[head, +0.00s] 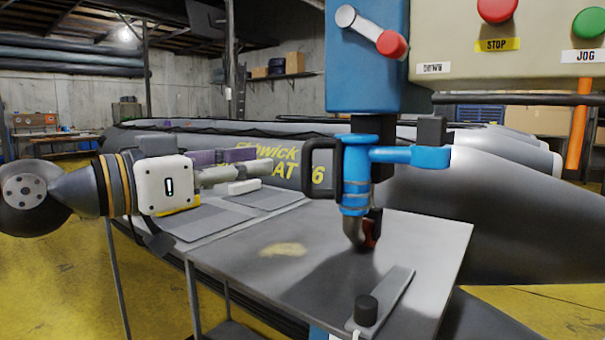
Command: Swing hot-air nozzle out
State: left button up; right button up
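The hot-air nozzle unit (355,185) is a blue upright barrel with a curved metal tip low over the grey table, beside a dark reddish roller. A black loop handle (311,168) sticks out on its left side. A blue arm runs right from the barrel to a black block. My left gripper (251,178) comes in from the left, pointing right, above the table's far left part. It is apart from the handle, with a gap to its right. Its fingers are seen side-on among purple and grey pieces, so their opening is unclear. My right gripper is not in view.
The blue machine column (366,60) carries a red-knobbed lever (390,43) above the nozzle. A control box (450,45) has STOP and JOG buttons. A flat bar with a black knob (366,310) lies on the table (300,285). Grey inflatable boat tubes (500,215) lie behind.

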aim_at(302, 161)
pick_arm(q)
jog(key=x, duration=1)
jog(key=shift+d+f, duration=0.1)
jog(key=shift+d, duration=0.3)
grip_shut()
